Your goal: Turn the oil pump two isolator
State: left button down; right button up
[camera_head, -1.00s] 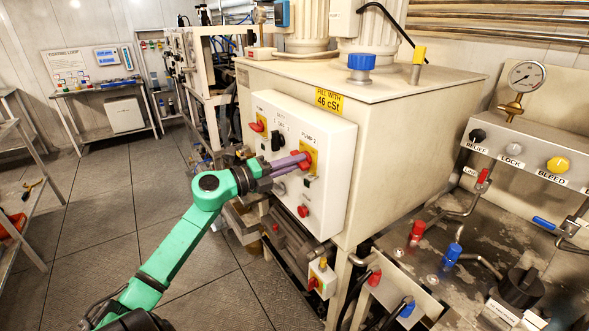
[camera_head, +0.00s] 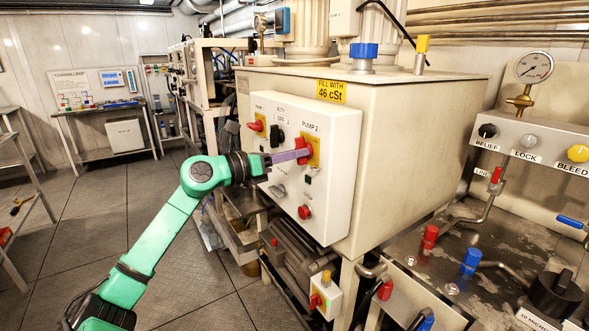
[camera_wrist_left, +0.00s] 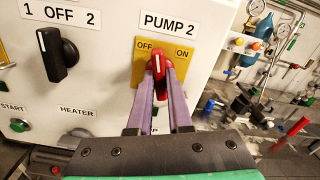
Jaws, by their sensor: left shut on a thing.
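The pump 2 isolator is a red rotary handle (camera_head: 303,150) on a yellow plate (camera_head: 315,153), on the front of a white control box (camera_head: 335,190). The left wrist view shows the red handle (camera_wrist_left: 158,66) below the PUMP 2 label, pointing up between the OFF and ON marks on the yellow plate (camera_wrist_left: 183,66). My left gripper (camera_head: 300,154) reaches in from the left with its purple fingers shut on the handle. My right gripper is not in view.
A black duty selector (camera_head: 277,136) and another red handle (camera_head: 256,125) sit left on the same box. A red knob (camera_head: 305,212) is below. A valve panel with a gauge (camera_head: 534,67) stands at right.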

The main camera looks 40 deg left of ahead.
pick_arm(q)
jog(key=shift+r+m+b, duration=0.15)
jog(key=shift+m+b, duration=1.55)
jog(key=shift+b, duration=0.2)
jog(key=c, duration=0.8)
grip_release()
jog(key=shift+c, duration=0.2)
